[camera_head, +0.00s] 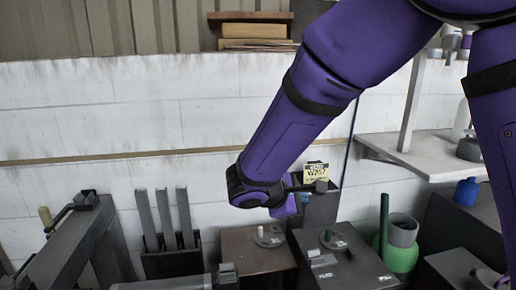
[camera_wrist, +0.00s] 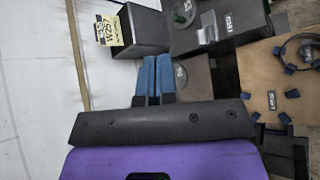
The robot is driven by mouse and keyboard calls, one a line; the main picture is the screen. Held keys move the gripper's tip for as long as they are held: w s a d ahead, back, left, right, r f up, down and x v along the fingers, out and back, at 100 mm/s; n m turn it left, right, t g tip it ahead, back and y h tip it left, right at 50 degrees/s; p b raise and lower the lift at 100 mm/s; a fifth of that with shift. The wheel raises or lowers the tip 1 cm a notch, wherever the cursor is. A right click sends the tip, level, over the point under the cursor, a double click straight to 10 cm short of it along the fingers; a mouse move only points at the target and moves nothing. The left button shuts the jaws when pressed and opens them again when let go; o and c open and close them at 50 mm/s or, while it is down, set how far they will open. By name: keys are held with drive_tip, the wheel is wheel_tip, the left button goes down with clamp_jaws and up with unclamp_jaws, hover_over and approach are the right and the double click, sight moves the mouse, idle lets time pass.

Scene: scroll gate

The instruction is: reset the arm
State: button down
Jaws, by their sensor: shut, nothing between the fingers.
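My gripper (camera_wrist: 153,72) shows in the wrist view as two blue fingers side by side, shut with nothing held. Its dark palm bar and purple body fill the bottom of that view. A dark box with a yellow W257 tag (camera_wrist: 107,30) lies beyond and to the left of the fingertips, apart from them. In the head view my purple arm reaches down from the upper right to a dark joint near the middle. The same yellow tag (camera_head: 316,171) shows just right of that joint.
Dark boxes with knobs (camera_head: 345,258) stand below the arm. A green container (camera_head: 400,257) and a shelf (camera_head: 420,150) are at right. A rack with upright slats (camera_head: 165,220) and a dark frame (camera_head: 80,245) stand at left. The white wall (camera_head: 120,110) is bare at upper left.

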drive_tip(key=s+d+r+m+g+y, duration=0.2)
drive_tip(key=s+d+r+m, duration=0.25)
drive_tip(key=d, duration=0.35)
drive_tip(key=s+d+r+m+g+y, duration=0.2)
drive_tip(key=s+d+r+m+g, duration=0.15)
drive_tip(key=s+d+r, duration=0.35)
drive_tip(key=s+d+r+m+t+y, duration=0.1)
drive_tip(key=s+d+m+y, duration=0.1)
drive_tip(key=s+m, duration=0.2)
drive_tip(key=s+d+r+m+t+y, duration=0.1)
drive_tip(key=s+d+m+t+y, duration=0.1)
drive_tip(key=s, duration=0.7)
drive_tip(key=shift+d+r+m+y, duration=0.25)
drive_tip(key=shift+d+m+y, duration=0.35)
drive_tip(key=shift+d+m, duration=0.25)
drive_tip(key=shift+a+t, duration=0.1)
drive_tip(key=shift+t, duration=0.15)
